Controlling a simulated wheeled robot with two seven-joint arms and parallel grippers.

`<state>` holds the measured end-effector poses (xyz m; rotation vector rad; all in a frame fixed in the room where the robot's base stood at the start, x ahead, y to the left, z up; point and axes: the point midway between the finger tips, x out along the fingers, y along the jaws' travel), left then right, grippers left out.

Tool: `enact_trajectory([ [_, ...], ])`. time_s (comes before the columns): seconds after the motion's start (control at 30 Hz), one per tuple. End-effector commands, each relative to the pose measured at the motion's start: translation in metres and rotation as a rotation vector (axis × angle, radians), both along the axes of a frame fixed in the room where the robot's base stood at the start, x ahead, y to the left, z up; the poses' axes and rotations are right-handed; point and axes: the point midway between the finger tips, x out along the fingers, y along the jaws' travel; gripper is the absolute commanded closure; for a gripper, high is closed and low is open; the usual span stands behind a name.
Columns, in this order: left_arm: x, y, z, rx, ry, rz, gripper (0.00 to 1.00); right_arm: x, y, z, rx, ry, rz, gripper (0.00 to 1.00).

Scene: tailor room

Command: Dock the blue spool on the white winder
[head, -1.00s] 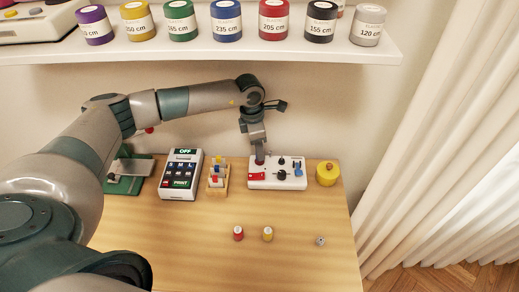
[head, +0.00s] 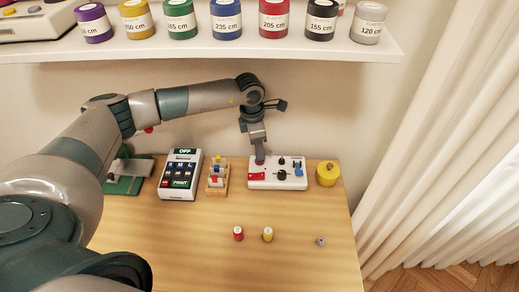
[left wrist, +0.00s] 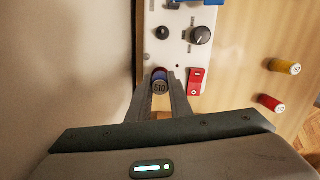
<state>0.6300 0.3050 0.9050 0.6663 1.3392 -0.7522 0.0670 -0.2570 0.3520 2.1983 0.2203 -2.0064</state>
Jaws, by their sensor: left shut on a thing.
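The white winder (head: 277,184) stands at the back of the table, with black knobs, a red switch and a blue part on its right end. It also shows in the left wrist view (left wrist: 173,50). My left gripper (head: 260,159) reaches down at the winder's left end. A reddish patch shows beside the spool. The spool is at the winder's end; whether it sits on a peg is hidden. My right gripper is not in view.
A label printer (head: 182,192), a wooden rack of small spools (head: 217,186) and a yellow round container (head: 327,174) flank the winder. A red spool (head: 238,233), a yellow spool (head: 267,234) and a small grey object (head: 320,240) stand in front. A shelf (head: 200,50) hangs above.

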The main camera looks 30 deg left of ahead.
Motion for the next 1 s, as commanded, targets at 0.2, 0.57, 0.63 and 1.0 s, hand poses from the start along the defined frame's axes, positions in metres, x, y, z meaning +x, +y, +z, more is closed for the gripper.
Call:
enact_trajectory([
  [0.2, 0.0001, 0.0000, -0.0001, -0.001, -0.001, 0.000, 1.00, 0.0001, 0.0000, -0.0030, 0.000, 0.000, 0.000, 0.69],
  [0.57, 0.0001, 0.0000, -0.0005, 0.000, 0.000, 0.000, 1.00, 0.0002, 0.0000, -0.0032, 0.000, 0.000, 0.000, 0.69],
  [0.63, 0.0001, 0.0000, -0.0013, 0.000, 0.000, 0.000, 1.00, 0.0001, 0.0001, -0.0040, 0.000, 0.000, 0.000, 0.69],
  [1.0, 0.0001, -0.0002, -0.0076, 0.000, 0.000, 0.000, 1.00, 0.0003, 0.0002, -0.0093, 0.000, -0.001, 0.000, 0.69],
])
